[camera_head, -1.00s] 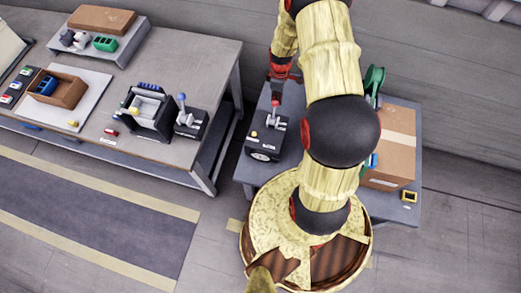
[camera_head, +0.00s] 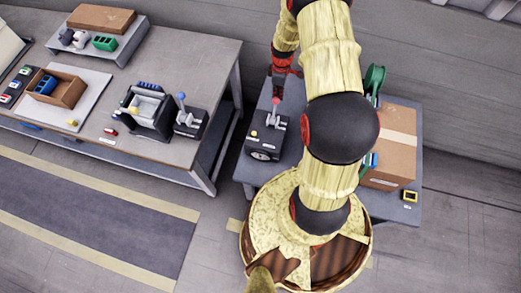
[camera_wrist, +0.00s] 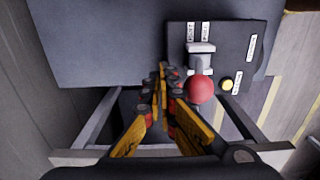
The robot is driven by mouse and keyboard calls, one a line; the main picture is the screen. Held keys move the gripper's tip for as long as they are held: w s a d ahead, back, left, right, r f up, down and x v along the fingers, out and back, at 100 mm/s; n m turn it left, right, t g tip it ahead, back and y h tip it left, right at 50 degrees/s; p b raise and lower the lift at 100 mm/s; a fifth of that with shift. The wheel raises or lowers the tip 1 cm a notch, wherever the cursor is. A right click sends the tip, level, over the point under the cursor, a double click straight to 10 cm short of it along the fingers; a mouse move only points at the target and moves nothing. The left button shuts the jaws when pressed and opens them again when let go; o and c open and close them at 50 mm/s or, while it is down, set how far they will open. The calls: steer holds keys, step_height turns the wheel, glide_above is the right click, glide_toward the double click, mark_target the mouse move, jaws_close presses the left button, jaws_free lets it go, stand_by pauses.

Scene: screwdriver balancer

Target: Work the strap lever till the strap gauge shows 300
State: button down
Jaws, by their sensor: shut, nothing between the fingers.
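The strap lever has a red ball knob (camera_wrist: 200,89) on a grey arm, mounted on a dark box (camera_head: 266,137) on the small table. The strap gauge (camera_head: 262,155) is a round dial on the box's front; its reading is too small to make out. A yellow button (camera_wrist: 227,84) sits beside the lever. My gripper (camera_wrist: 168,74) is shut and empty, its fingertips just left of the red knob in the wrist view. In the head view my gripper (camera_head: 277,92) is at the knob's far side; whether it touches the knob I cannot tell.
A large cardboard box (camera_head: 398,140) and a green reel (camera_head: 374,80) stand on the same table, partly behind my arm. The left workbench (camera_head: 190,55) holds a second lever with a blue knob (camera_head: 182,96) and a black machine (camera_head: 145,108). A gap separates the tables.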

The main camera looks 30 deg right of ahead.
steer(key=shift+s+a+p, duration=0.95)
steer(key=shift+s+a, duration=2.5)
steer(key=shift+a, duration=0.5)
steer(key=w+d+b, duration=0.2)
steer(key=w+d, duration=0.5)
steer(key=d, duration=0.1)
steer(key=shift+r, duration=0.1)
step_height(320, 180, up, 7)
steer(key=p, duration=0.3)
steer(key=shift+p, duration=0.35)
